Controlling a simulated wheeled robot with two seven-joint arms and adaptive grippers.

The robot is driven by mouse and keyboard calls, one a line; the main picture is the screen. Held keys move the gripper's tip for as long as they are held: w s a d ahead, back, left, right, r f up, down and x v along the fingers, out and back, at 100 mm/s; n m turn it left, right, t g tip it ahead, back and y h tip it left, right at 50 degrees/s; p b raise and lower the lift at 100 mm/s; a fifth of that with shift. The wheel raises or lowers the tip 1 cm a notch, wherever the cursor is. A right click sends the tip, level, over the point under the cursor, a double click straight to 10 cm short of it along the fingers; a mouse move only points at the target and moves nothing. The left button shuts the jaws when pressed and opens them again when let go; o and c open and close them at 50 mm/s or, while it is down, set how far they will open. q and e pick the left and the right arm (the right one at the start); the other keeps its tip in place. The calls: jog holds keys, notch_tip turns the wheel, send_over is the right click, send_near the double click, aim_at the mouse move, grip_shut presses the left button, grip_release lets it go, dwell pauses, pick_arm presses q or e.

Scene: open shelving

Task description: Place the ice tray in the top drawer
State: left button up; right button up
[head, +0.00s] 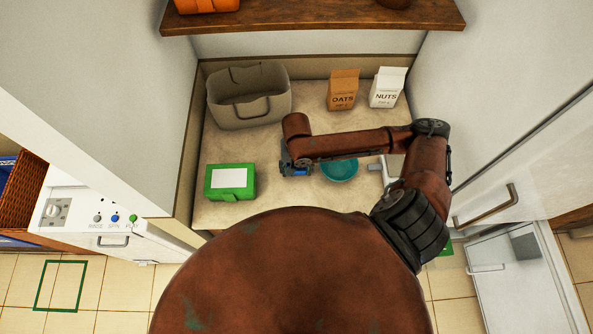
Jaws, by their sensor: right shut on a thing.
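My right gripper (295,169), dark grey, is over the counter at the end of my rust-red arm, left of a teal bowl (340,169). It is shut on a small blue thing (302,173), probably the ice tray, mostly hidden by the fingers. I cannot tell whether the blue thing touches the counter. At the lower right, a pale drawer-like unit (513,262) with a handle (486,268) stands below a white door with a long handle (485,206). I cannot tell which part is the top drawer. My left gripper is not in view.
The counter (300,212) holds a grey basket (249,96), a green box (230,182), an oats carton (342,90) and a nuts carton (387,88). A wooden shelf (310,16) hangs above. White walls close both sides. A white appliance (100,225) stands left.

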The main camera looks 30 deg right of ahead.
jog(key=shift+f, duration=0.4)
jog(key=o, duration=1.4)
